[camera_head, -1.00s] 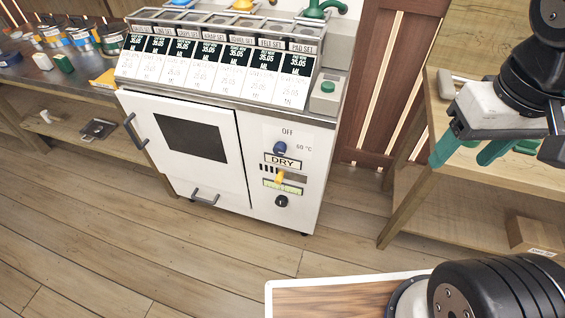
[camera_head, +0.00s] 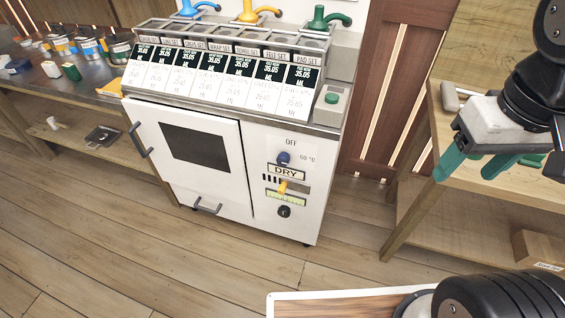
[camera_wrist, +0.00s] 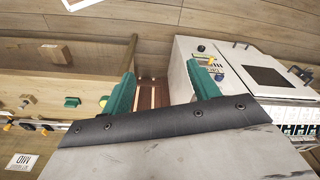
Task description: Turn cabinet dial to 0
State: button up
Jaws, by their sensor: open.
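The white cabinet (camera_head: 262,212) stands ahead of me, with a control panel on its right side. A blue dial (camera_head: 283,158) sits on the panel beneath the word OFF and beside "60 °C". Below it are a DRY label, a yellow lever (camera_head: 282,187) and a black knob (camera_head: 284,211). My gripper (camera_head: 482,165) has green fingers and hangs at the right, well apart from the cabinet, open and empty. The wrist view also shows the open fingers (camera_wrist: 163,90), with the cabinet (camera_wrist: 182,75) beyond them, turned in the picture. The dial's exact setting is too small to read.
A wooden shelf unit (camera_head: 400,215) stands right of the cabinet, under my gripper. A bench with tins (camera_head: 90,43) is at the left. Blue, yellow and green taps (camera_head: 247,12) rise behind the cabinet's top. The floor (camera_head: 200,255) before the cabinet is clear.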

jog(key=w+a+f+n+g+h, duration=0.25)
jog(key=w+f+n+h, duration=0.2)
jog(key=f, duration=0.25)
jog(key=w+a+f+n+g+h, duration=0.2)
jog(key=w+a+f+n+h, duration=0.1)
jog(key=w+f+n+h, duration=0.25)
jog(key=n+t, duration=1.7)
jog(key=n, duration=0.4)
send_near(282, 162)
jog(key=s+d, duration=0.3)
jog(key=d, duration=0.7)
jog(key=w+a+f+n+t+y, duration=0.1)
jog(key=w+a+n+t+y, duration=0.25)
jog(key=a, duration=0.35)
jog(key=shift+n, duration=0.25)
jog(key=x, duration=0.8)
jog(key=shift+f, duration=0.25)
